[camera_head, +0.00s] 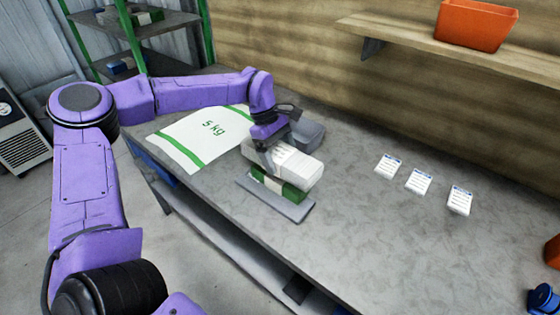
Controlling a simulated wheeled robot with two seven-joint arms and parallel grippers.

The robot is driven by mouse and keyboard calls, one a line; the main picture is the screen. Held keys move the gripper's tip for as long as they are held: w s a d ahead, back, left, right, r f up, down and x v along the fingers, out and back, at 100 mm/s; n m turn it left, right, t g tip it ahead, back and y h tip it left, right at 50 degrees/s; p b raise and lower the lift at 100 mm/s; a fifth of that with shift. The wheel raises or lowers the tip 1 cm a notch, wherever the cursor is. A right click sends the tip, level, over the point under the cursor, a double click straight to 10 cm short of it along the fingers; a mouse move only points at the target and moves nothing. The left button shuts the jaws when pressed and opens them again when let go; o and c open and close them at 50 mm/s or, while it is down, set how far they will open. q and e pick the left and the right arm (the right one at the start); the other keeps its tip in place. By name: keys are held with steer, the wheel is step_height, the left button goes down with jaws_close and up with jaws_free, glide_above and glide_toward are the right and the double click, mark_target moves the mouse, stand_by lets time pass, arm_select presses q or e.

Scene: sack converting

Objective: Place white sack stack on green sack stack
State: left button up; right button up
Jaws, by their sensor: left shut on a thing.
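The white sack stack (296,168) is a pale block in the middle of the camera_head view. My left gripper (268,160) is shut on its left part from above. The green sack stack (291,192) is directly below, with a green side and a white band. The white stack is over the green one and looks to rest on it, though a thin gap cannot be ruled out. The green stack sits on a flat grey plate (298,213) on the workbench. My right gripper is not in view.
A grey bin (308,135) stands just behind the stacks. A flat white "5 kg" sack (185,147) lies to the left. Small labelled stacks (418,181) lie to the right. An orange bin (476,24) sits on the wall shelf.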

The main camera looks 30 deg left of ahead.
arm_select(q)
steer(key=f, duration=0.3)
steer(key=shift+w+a+f, duration=0.15)
steer(key=shift+w+f, duration=0.1)
steer(key=shift+f, duration=0.1)
steer(key=shift+s, duration=0.1)
steer(key=shift+f, duration=0.15)
steer(key=o, duration=1.2)
steer(key=shift+r, duration=0.35)
steer(key=v, duration=1.1)
steer(key=shift+a+r+b, duration=0.1)
steer(key=shift+r+b, duration=0.2)
steer(key=shift+r, duration=0.05)
